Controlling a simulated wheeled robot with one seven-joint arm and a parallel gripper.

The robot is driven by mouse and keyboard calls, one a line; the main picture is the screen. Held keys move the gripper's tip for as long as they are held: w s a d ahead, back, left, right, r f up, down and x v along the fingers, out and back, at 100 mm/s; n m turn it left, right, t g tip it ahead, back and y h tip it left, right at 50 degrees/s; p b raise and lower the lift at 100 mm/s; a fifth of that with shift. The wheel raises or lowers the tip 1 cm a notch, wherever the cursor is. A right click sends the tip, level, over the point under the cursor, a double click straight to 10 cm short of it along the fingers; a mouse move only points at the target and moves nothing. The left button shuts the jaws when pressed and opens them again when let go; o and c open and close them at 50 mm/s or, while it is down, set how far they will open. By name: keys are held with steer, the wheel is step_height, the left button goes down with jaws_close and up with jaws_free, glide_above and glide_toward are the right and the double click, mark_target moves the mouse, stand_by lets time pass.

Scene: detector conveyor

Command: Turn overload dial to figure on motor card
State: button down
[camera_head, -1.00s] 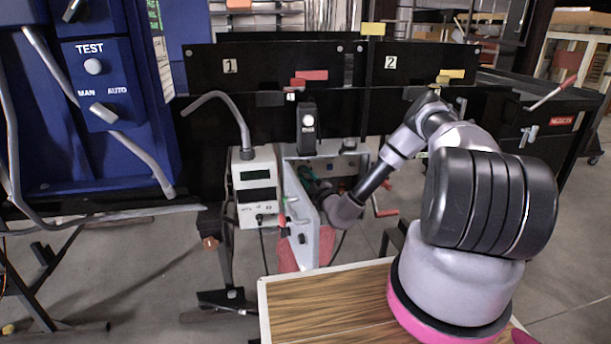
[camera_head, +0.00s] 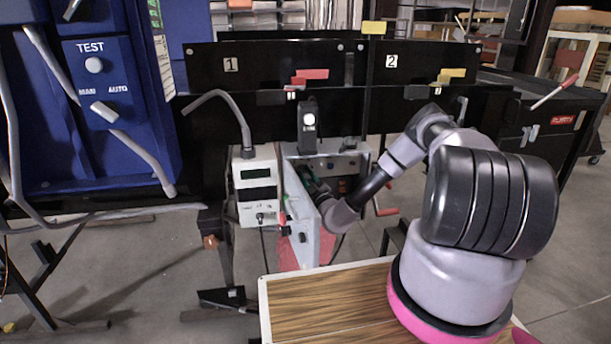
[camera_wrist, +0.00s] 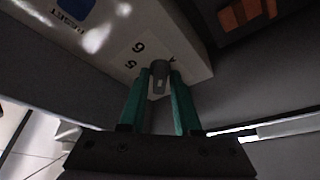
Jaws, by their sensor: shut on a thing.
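The overload dial (camera_wrist: 160,70) is a small grey knob with a pale mark, on a light-coloured block (camera_wrist: 120,40) in the wrist view. Printed figures 5 and 6 show beside it, and another mark is partly hidden. My gripper (camera_wrist: 160,82) has its two green fingers shut on the knob, one on each side. In the head view my gripper (camera_head: 309,180) reaches into an open grey box (camera_head: 352,160) behind its door (camera_head: 304,230); the dial is hidden there. I cannot pick out the motor card's figure.
A blue reset button (camera_wrist: 75,10) and an orange part (camera_wrist: 246,12) lie near the dial. A meter box (camera_head: 256,190) with a bent grey tube stands left of the open door. A wooden-topped table (camera_head: 325,300) is in front.

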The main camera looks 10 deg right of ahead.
steer(key=c, duration=0.8)
jaws_free()
steer(key=shift+f, duration=0.1)
steer(key=v, duration=1.1)
steer(key=shift+d, duration=0.1)
